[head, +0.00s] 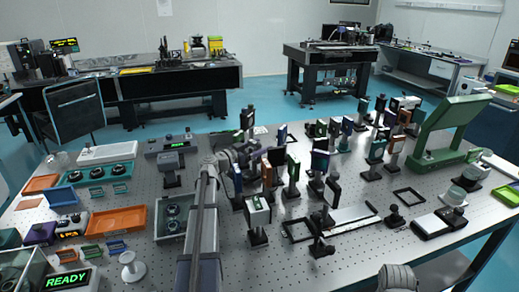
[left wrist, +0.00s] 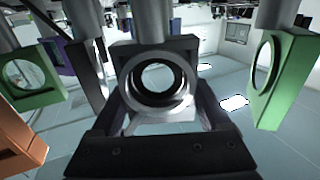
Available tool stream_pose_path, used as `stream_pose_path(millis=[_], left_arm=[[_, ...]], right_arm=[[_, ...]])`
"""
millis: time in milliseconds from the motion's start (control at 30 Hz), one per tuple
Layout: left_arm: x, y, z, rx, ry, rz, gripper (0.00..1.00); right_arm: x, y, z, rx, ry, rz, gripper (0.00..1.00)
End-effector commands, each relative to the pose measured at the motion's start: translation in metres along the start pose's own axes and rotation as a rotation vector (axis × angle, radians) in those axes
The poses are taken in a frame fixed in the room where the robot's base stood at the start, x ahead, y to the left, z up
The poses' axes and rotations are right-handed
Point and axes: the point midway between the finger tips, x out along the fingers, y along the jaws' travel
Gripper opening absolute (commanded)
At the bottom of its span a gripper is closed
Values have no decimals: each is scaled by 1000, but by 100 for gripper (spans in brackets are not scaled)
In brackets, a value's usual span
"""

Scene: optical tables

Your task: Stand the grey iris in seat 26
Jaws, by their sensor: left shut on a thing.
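My left gripper (head: 243,152) reaches in among the upright optics in the middle of the table. In the left wrist view the gripper (left wrist: 160,120) is shut on the grey iris (left wrist: 178,112), a round metal ring with a dark opening in a dark square mount. The wrist picture is upside down, and the iris's thick grey post (left wrist: 151,22) runs to its top edge. In the head view I cannot pick out the held iris surely among the crowded mounts. Seat 26 cannot be made out; no seat number is readable. My right gripper is not in view.
Green-framed optics (left wrist: 280,78) stand close on both sides of the held iris, with an orange mount (left wrist: 18,145) at lower left. Several posts crowd the table (head: 120,185) right of my arm. A large green frame (head: 450,128) stands at right; orange trays (head: 118,221) lie at left.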

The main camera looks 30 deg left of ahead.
Motion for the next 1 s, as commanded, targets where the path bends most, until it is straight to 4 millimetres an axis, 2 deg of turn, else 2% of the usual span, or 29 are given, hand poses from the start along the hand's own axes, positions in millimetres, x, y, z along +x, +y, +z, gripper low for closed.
stream_pose_path(millis=[167, 200, 333, 367, 700, 1000], left_arm=[[0, 0, 4, -1, 1, 0, 0], [0, 0, 3, 0, 0, 0, 83], [0, 0, 3, 0, 0, 0, 98], [0, 0, 3, 0, 0, 0, 100], [-3, 0, -2, 0, 0, -1, 100], [-62, 1, 0, 0, 0, -3, 100]], right_arm=[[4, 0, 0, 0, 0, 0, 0], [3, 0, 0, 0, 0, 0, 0], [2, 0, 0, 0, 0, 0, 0], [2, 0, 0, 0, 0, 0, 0], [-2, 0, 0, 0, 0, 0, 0], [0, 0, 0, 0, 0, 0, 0]])
